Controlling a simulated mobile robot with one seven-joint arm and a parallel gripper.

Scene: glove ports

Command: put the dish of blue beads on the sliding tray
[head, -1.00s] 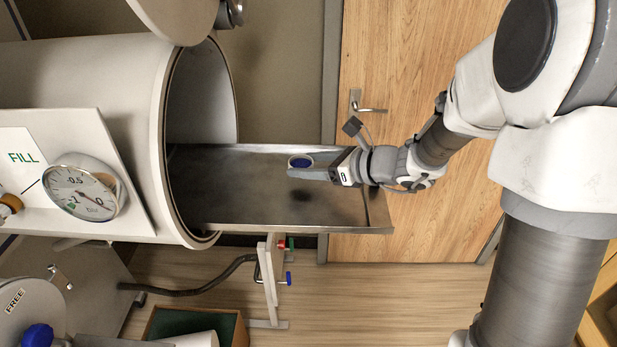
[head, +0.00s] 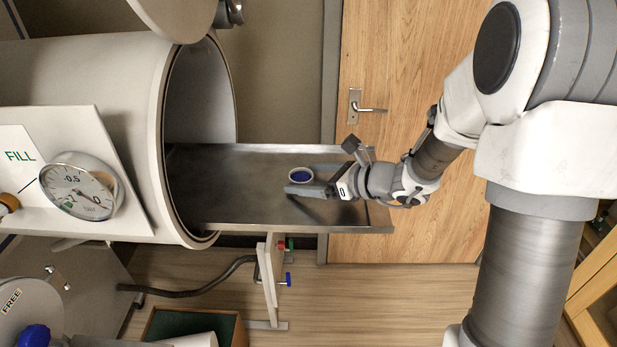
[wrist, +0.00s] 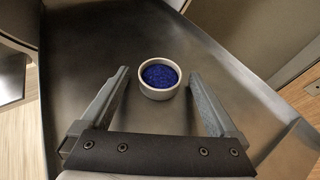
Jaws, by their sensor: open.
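The dish of blue beads (head: 300,175) is a small white round dish. It stands upright on the sliding tray (head: 240,205), a grey metal tray that reaches out of the chamber mouth. My gripper (head: 312,178) is low over the tray with its fingers open. In the wrist view the dish (wrist: 160,91) sits between and just beyond the fingertips of my gripper (wrist: 158,75), with a gap on both sides. The dish appears to rest on the tray (wrist: 100,40), and neither finger touches it there.
The round chamber opening (head: 203,110) is left of the dish, with its open door (head: 172,15) above. A pressure gauge (head: 78,190) is on the chamber's side. A wooden door (head: 420,90) stands behind the tray. The tray is otherwise bare.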

